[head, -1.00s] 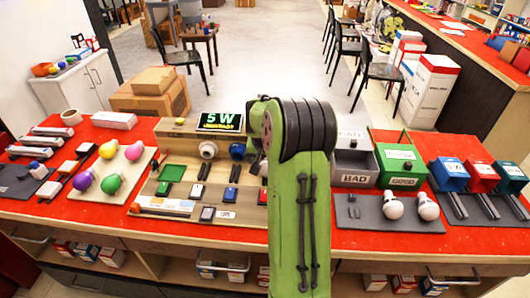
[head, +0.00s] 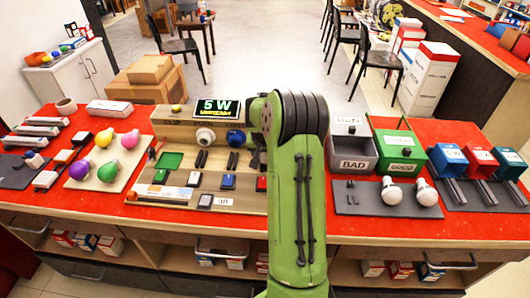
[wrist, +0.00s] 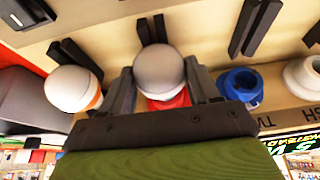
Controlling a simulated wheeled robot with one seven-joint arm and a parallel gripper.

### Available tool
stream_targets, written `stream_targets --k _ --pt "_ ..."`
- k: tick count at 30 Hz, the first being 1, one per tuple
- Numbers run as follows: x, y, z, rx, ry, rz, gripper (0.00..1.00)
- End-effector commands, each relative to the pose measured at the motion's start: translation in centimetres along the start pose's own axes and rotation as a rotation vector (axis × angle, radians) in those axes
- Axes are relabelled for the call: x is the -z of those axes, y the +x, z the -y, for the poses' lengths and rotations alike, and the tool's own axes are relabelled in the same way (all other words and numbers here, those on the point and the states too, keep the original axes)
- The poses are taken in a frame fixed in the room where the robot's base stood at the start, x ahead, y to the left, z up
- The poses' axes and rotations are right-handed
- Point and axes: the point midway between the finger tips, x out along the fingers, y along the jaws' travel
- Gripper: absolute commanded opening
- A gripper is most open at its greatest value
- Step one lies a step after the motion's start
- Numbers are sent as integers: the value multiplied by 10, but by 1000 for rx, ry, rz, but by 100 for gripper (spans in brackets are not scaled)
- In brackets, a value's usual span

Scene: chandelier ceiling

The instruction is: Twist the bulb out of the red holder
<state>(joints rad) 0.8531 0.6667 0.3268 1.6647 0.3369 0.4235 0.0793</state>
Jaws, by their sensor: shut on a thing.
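In the wrist view my gripper (wrist: 161,84) has its two dark fingers on either side of a white round bulb (wrist: 159,68), shut on it. The red holder (wrist: 168,101) shows just beyond the bulb, mostly covered by it. I cannot tell whether the bulb is still seated in the holder. In the head view my green arm hides the gripper, this bulb and the red holder.
A blue holder (wrist: 240,84) and a white holder (wrist: 303,75) are beside it; another white bulb (wrist: 72,88) is on the other side. In the head view, grey BAD (head: 353,165) and green GOOD (head: 402,167) bins stand right of my arm, behind two white bulbs (head: 391,192).

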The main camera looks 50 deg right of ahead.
Motion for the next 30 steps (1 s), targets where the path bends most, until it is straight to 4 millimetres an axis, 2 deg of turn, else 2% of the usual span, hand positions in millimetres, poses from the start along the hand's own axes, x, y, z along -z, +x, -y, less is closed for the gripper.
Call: stream_targets --k 1,2,30 --pt "0 0 0 0 0 -1 31" --pt "0 0 0 -1 -1 0 26" --pt "-1 0 3 -162 -69 3 26"
